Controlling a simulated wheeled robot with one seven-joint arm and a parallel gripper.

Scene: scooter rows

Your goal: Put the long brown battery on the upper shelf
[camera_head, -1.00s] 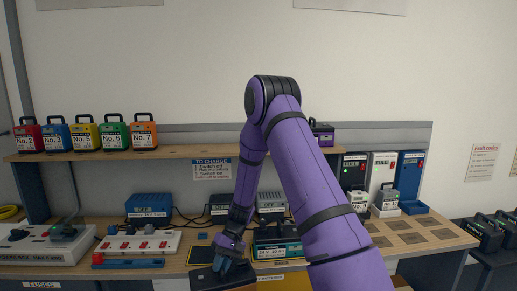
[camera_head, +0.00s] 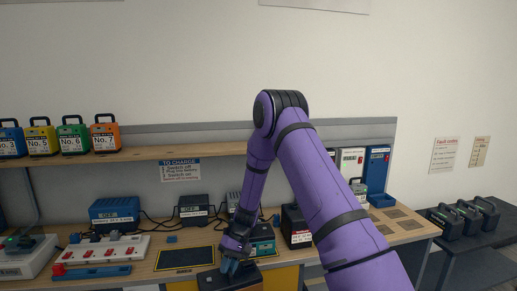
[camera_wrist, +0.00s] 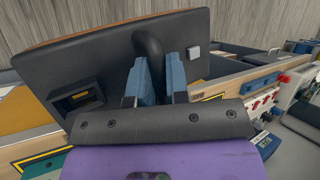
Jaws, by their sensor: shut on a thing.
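My gripper (camera_head: 231,265) is shut on the handle of a long dark battery (camera_head: 228,281) with a brownish side, held low at the front of the bench. In the wrist view, my gripper's blue fingers (camera_wrist: 157,78) sit around the black handle of the battery (camera_wrist: 95,62), whose dark top bears a small socket and a pale square. The battery's underside is hidden, so I cannot tell whether it touches anything. The upper shelf (camera_head: 140,155) is a wooden board behind and above my gripper, with bare room right of the orange No. 7 battery (camera_head: 105,135).
Blue, yellow and green batteries (camera_head: 73,135) stand on the shelf's left part. Below are a blue charger (camera_head: 117,212), a power strip (camera_head: 105,250) with red switches, cables, and a black battery (camera_head: 296,227). Black batteries stand on a side table (camera_head: 485,262) at right.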

